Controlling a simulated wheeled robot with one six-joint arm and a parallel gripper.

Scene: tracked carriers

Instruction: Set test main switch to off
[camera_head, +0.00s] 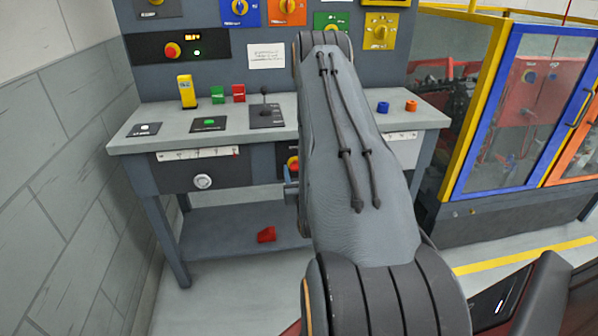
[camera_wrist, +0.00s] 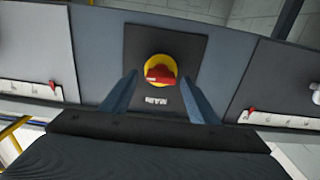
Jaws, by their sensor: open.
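A red rotary knob on a yellow disc (camera_wrist: 160,71) is set in a dark square plate on the bench's front, in the middle of the wrist view. The knob's red handle lies roughly level across the disc. In the head view the same switch (camera_head: 292,163) is partly hidden behind my arm. My gripper (camera_wrist: 160,80) is open, its two blue-grey fingers apart on either side of the knob in the picture. I cannot tell whether they touch it. In the head view my arm hides most of the gripper.
The bench (camera_head: 125,147) has drawers with white scales at both sides of the switch. A yellow block (camera_head: 187,92) and a lever (camera_head: 264,103) stand on it. A yellow-blue framed cage (camera_head: 467,110) stands right.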

